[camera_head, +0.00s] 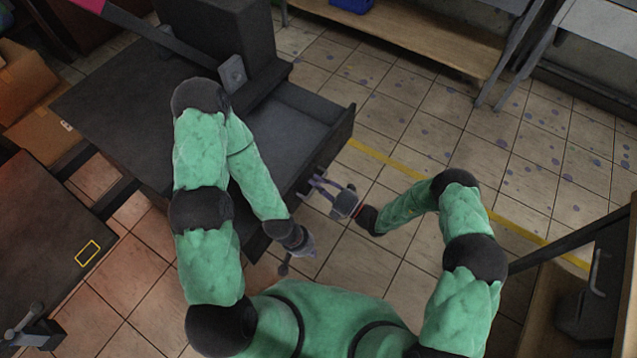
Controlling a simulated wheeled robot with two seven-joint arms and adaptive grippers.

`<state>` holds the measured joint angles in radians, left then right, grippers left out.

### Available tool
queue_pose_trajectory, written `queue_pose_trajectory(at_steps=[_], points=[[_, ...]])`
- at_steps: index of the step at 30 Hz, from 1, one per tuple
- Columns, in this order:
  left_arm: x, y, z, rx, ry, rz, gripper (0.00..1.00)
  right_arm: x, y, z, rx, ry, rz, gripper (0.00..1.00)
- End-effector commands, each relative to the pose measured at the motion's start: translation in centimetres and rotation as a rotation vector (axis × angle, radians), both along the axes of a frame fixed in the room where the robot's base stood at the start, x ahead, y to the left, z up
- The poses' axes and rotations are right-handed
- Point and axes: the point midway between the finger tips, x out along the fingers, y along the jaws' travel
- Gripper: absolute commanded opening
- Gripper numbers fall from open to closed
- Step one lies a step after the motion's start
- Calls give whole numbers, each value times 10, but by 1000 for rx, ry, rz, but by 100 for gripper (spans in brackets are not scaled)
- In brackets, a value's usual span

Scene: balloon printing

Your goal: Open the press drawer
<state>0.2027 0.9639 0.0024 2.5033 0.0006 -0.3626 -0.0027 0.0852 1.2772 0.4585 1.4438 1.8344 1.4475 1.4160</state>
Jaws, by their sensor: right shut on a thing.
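The dark press (120,110) stands at the upper left. Its grey drawer (300,120) is pulled out toward the right, and part of its inside shows. My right gripper (313,183) is at the outer face of the drawer front (338,138), shut on the drawer handle, which is mostly hidden by the fingers. My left gripper (284,268) hangs over the floor below the drawer, apart from it. Its fingers are too small to tell open from shut. My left arm crosses in front of the press and hides part of the drawer's near side.
A dark table (50,240) is at the lower left, with cardboard boxes (30,100) behind it. A wooden bench (420,35) with a blue bin (352,4) stands at the back. A wooden cabinet (550,300) is at the lower right. The tiled floor right of the drawer is clear.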

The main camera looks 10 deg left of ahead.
Motion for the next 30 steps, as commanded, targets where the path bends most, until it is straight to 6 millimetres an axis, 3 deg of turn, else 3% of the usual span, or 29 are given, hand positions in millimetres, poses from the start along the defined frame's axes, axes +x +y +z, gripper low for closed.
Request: queue_pose_trajectory(at_steps=[7, 8, 9, 10, 11, 23, 30], points=[[0, 0, 0, 0, 0, 0, 0, 1, 0, -1, -3, 1, -2, 0], [0, 0, 0, 0, 0, 0, 0, 1, 0, -1, -3, 1, -2, 21], [0, 0, 0, 0, 0, 0, 0, 1, 0, -1, -3, 1, -2, 32], [0, 0, 0, 0, 0, 0, 0, 1, 0, -1, -3, 1, -2, 41], [0, 0, 0, 0, 0, 0, 0, 0, 0, -1, -3, 1, -2, 43], [0, 0, 0, 0, 0, 0, 0, -1, -5, -1, -1, 1, -2, 43], [0, 0, 0, 0, 0, 0, 0, -12, -39, -9, -1, 3, -7, 43]])
